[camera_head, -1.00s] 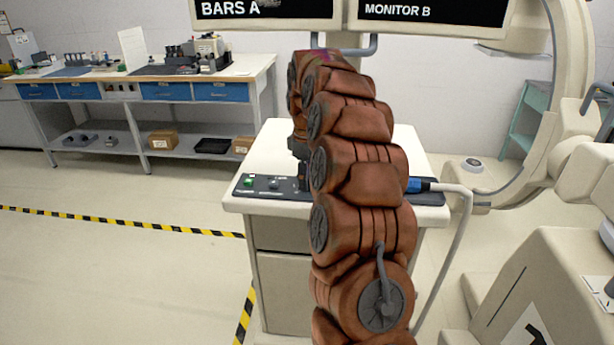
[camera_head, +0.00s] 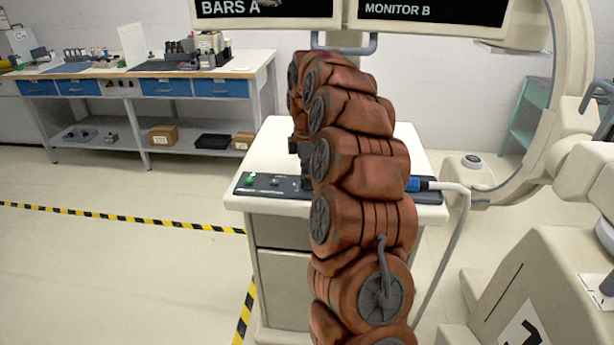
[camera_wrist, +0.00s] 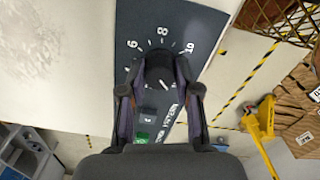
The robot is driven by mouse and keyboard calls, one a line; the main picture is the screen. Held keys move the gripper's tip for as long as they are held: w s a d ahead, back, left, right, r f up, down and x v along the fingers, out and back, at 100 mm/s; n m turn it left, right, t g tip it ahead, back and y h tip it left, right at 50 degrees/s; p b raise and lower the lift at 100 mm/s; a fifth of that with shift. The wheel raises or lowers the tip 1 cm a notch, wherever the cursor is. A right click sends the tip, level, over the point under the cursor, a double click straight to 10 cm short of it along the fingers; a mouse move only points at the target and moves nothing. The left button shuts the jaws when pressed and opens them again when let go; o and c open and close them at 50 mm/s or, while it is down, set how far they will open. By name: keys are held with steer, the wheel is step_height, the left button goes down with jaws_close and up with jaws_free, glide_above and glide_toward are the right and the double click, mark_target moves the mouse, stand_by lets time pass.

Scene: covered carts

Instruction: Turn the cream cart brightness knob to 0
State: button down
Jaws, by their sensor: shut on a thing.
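The cream cart (camera_head: 262,146) stands in the middle of the head view, with a dark control panel (camera_head: 248,187) along its front edge. In the wrist view the panel (camera_wrist: 185,28) shows a dial with the printed numbers 6, 8 and 10. The dark brightness knob (camera_wrist: 160,68) sits at the dial's centre. My gripper (camera_wrist: 160,86) has a finger on each side of the knob and is shut on it. A short white mark shows between the fingers; I cannot tell its reading. The lower dial numbers are hidden. In the head view my arm covers the knob.
A green button (camera_head: 250,181) is at the panel's left end. A blue plug (camera_head: 417,184) with a grey cable is at its right. Two monitors hang behind. A workbench (camera_head: 258,64) stands back left, and a cream machine (camera_head: 545,290) front right.

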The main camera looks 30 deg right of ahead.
stand_by(0.3)
steer(key=c, duration=0.8)
jaws_free()
steer(key=shift+r, duration=6.05)
steer(key=shift+a, duration=0.1)
